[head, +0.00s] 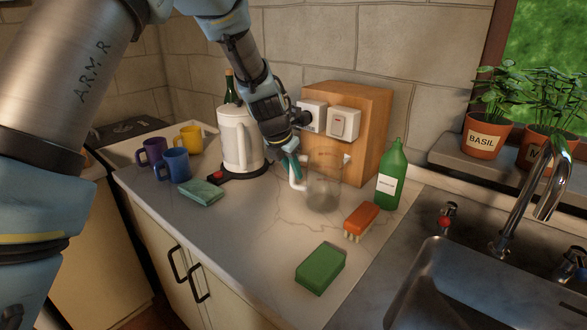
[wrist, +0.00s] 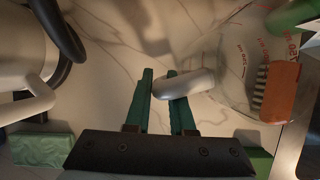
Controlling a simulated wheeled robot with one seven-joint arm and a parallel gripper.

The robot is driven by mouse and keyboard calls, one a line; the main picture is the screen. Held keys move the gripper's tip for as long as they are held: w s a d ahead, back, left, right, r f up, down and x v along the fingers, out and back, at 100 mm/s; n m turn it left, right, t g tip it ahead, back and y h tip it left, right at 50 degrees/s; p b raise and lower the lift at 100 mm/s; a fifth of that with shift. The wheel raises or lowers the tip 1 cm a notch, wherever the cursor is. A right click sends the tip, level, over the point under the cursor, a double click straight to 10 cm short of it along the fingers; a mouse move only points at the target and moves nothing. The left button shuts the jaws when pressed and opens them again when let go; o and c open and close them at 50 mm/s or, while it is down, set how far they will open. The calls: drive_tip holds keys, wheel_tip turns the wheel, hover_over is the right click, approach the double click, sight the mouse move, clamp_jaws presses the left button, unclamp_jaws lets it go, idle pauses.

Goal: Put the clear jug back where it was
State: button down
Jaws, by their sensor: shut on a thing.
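The clear jug (head: 325,188) is upright at the counter's middle, in front of the wooden box. It is see-through with a pale handle on its left side. My gripper (head: 293,168) comes down from above, its green fingers shut on that handle. In the wrist view the fingers (wrist: 163,88) are at the pale handle, and the jug body (wrist: 228,75) with red markings lies to their right. I cannot tell whether the jug's base touches the counter.
The white kettle (head: 237,140) is left of my gripper. The green bottle (head: 391,175), orange brush (head: 361,221) and green sponge (head: 320,268) lie right and in front. The wooden box (head: 365,115) with sockets stands behind. The front middle counter is clear.

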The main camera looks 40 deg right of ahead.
drive_tip(key=c, duration=0.8)
unclamp_jaws()
drive_tip(key=shift+o, duration=0.2)
drive_tip(key=b+v, duration=0.2)
drive_tip(key=v, duration=1)
drive_tip(key=w+a+f+m+y, duration=0.1)
drive_tip(key=w+a+m, duration=0.15)
drive_tip(key=a, duration=0.55)
drive_tip(key=w+a+f+m+y, duration=0.15)
drive_tip(key=a+m, duration=0.25)
drive_tip(key=a, duration=0.4)
drive_tip(key=w+a+f+m, duration=0.1)
drive_tip(key=a+m, duration=0.2)
drive_tip(key=a, duration=0.4)
drive_tip(key=s+a+f+m+y, duration=0.1)
drive_tip(key=s+a+m, duration=0.3)
drive_tip(key=a, duration=0.6)
drive_tip(key=s+a+f+m+y, duration=0.1)
drive_tip(key=s+a+f+m, duration=0.2)
drive_tip(key=a+m, duration=0.6)
drive_tip(key=shift+s+a+f, duration=0.4)
drive_tip(key=shift+s+a, duration=0.05)
drive_tip(key=shift+a, duration=0.5)
